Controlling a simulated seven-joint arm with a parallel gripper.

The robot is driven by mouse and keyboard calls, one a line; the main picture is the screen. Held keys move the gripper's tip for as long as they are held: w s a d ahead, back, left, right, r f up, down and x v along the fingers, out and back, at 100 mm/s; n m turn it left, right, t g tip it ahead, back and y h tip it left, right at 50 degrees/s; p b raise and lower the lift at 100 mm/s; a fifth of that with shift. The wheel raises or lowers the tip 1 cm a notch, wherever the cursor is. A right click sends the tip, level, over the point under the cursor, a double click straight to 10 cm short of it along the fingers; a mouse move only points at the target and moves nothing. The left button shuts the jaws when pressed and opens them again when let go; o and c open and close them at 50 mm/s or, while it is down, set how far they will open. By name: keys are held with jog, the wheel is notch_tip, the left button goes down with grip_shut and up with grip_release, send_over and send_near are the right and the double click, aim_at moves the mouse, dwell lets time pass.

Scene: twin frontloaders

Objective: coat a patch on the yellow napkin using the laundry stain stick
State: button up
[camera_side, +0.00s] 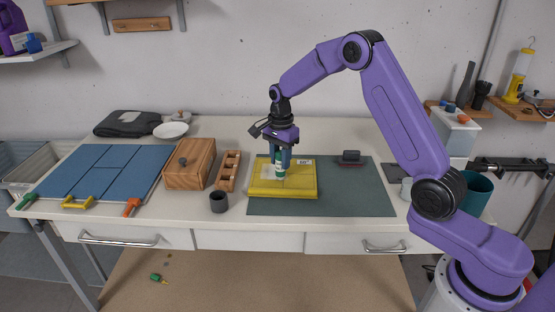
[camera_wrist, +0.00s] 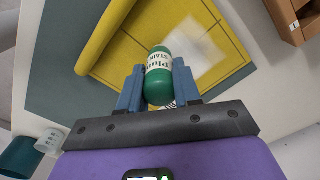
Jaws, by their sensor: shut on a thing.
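The yellow napkin (camera_side: 301,180) lies folded on a dark green mat, with a rolled or folded edge along one side in the wrist view (camera_wrist: 104,38). A whitish patch (camera_wrist: 196,52) shows on its face. My gripper (camera_side: 280,158) is shut on the laundry stain stick (camera_wrist: 158,78), a green and white tube with a printed label. The stick (camera_side: 280,170) is held roughly upright over the napkin. Its lower end is at or just above the cloth; I cannot tell whether it touches.
The green mat (camera_side: 350,203) has bare room to the right, with a dark brush-like block (camera_side: 350,158) at its back. A dark cup (camera_side: 219,202), a wooden rack (camera_side: 229,170) and a wooden box (camera_side: 189,164) stand left of the napkin. A blue board (camera_side: 95,172) lies farther left.

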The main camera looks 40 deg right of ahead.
jog(key=shift+w+d, duration=2.9)
jog(key=shift+d, duration=0.2)
notch_tip(320, 180, up, 8)
jog(key=shift+a, duration=0.1)
